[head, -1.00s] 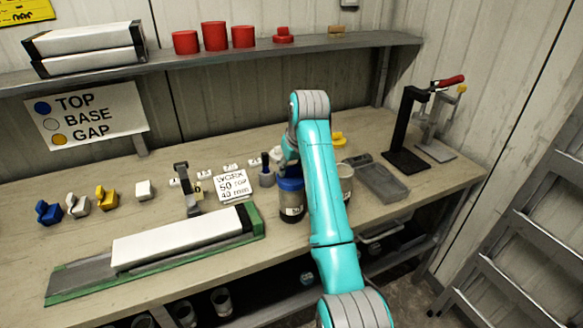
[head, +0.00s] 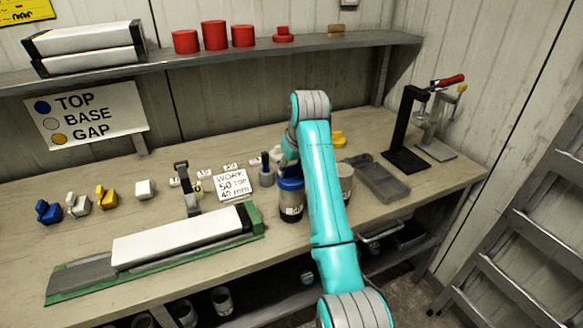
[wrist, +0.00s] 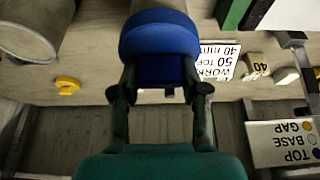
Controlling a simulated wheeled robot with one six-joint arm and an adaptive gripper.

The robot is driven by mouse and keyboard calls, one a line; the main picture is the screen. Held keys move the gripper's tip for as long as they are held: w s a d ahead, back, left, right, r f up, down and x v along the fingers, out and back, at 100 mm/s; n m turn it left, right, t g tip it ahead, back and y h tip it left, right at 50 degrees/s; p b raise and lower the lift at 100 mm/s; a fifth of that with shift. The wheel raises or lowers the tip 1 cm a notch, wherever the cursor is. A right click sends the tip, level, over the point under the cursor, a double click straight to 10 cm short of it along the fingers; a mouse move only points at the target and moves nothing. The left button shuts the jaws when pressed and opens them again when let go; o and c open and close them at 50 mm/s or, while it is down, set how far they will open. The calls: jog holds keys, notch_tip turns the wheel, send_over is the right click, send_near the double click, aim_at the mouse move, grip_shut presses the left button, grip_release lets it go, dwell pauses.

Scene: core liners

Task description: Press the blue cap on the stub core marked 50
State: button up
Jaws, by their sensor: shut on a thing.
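The blue cap (head: 290,184) sits at the top of a dark stub core (head: 291,208) near the front of the bench. The core stands upright with a pale label too small to read. My gripper (wrist: 160,70) is shut on the blue cap, which shows large in the wrist view (wrist: 158,36) with a finger on either side. The brownish core shows just beyond the cap there. I cannot tell whether the cap is fully seated. In the head view my arm hides most of the gripper. A work card (head: 232,184) reads 50 TOP, 40 mm.
A pale cylinder (head: 346,182) stands close to the right of the core. A grey tray (head: 378,178) and a black press stand (head: 405,158) are further right. Blue, white and yellow pieces (head: 106,197) and a long white core liner (head: 180,236) lie left.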

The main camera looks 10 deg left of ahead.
jog(key=shift+f, duration=1.1)
dwell(0.5)
jog(key=o, duration=1.6)
jog(key=shift+r, duration=0.1)
jog(key=shift+r, duration=3.45)
